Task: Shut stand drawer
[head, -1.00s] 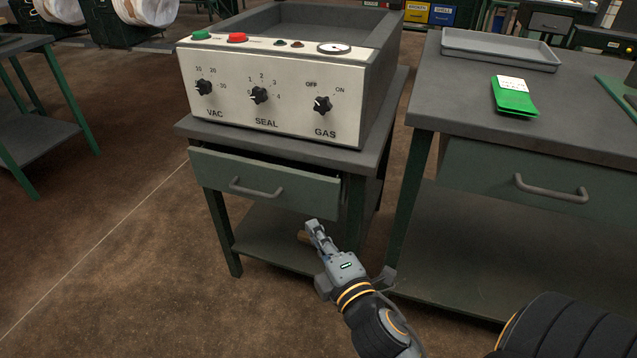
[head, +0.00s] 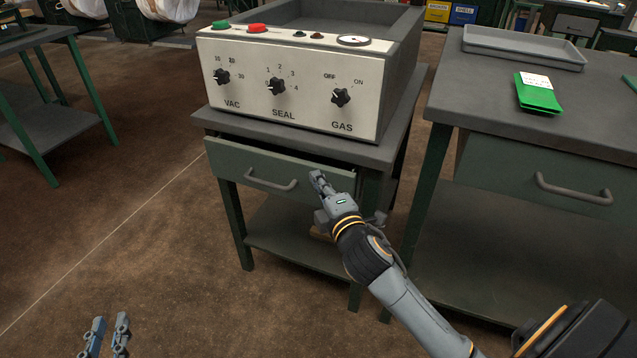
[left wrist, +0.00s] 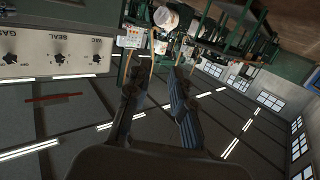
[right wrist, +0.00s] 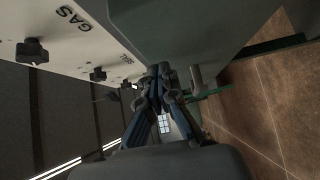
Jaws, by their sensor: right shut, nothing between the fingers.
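The stand drawer (head: 235,160) has a grey-green front with a grey bar handle (head: 270,181). It sits under the top of the machine stand (head: 390,150). A dark gap shows above its front, so it stands a little open. My right gripper (head: 317,178) is shut and empty, at the right part of the drawer front, right of the handle. I cannot tell whether it touches. The right wrist view shows its closed fingers (right wrist: 160,80) close to a grey-green surface. My left gripper (head: 107,330) is open and empty, low at the left, away from the stand.
A machine (head: 300,85) with black knobs stands on the stand. To the right is a workbench (head: 480,100) with its own handled drawer (head: 530,170), a grey tray (head: 525,48) and a green packet (head: 538,92). Open floor lies in front and left.

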